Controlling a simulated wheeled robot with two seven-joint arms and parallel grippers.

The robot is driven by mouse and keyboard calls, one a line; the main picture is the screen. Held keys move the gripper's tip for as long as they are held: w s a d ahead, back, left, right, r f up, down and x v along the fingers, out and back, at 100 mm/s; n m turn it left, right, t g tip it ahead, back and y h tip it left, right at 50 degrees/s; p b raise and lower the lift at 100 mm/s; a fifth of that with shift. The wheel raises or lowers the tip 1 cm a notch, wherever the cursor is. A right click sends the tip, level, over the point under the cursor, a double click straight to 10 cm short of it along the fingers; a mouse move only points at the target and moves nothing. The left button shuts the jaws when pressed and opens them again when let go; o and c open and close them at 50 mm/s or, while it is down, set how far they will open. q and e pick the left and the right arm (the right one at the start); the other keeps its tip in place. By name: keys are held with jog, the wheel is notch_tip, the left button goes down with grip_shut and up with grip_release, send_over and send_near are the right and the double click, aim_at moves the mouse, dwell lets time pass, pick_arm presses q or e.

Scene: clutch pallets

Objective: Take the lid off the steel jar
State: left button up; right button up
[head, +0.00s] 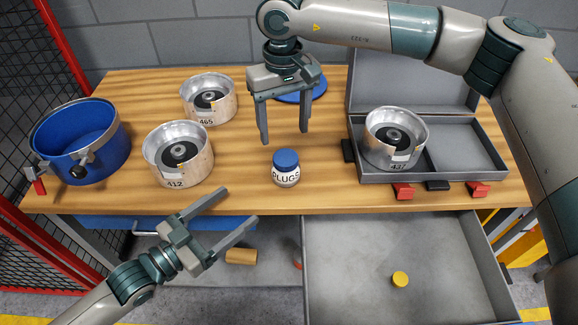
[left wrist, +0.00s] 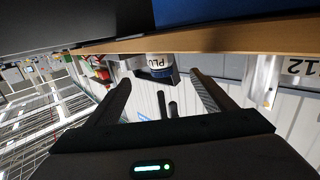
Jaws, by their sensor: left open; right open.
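A small steel jar (head: 286,177) labelled PLUGS stands upright near the front middle of the wooden table, with a blue lid (head: 286,158) on top. It also shows in the left wrist view (left wrist: 160,70), between the fingers and beyond them, partly cut off by the table edge. My right gripper (head: 284,138) is open and empty, fingers pointing down, just behind and above the jar in the picture. My left gripper (head: 239,206) is open and empty at the table's front edge, left of and nearer than the jar, apart from it.
Metal drums marked 465 (head: 208,84) and 412 (head: 163,145) and a blue pot (head: 98,165) stand to the left. A grey case (head: 462,168) with drum 437 (head: 396,126) is on the right. A blue disc (head: 318,86) lies behind. An open drawer (head: 345,290) juts out below.

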aim_at(286, 170)
pick_arm(q)
jog(key=shift+w+d+f, duration=0.1)
jog(key=shift+w+d, duration=0.3)
jog(key=shift+d, duration=0.05)
pick_arm(e)
jog(key=shift+w+d+f, duration=0.15)
jog(key=shift+w+d, duration=0.05)
pick_arm(q)
jog(key=x, duration=1.6)
jog(key=shift+w+d+f, duration=0.1)
jog(key=shift+w+d, duration=0.1)
pick_arm(e)
jog(key=shift+a, duration=0.1)
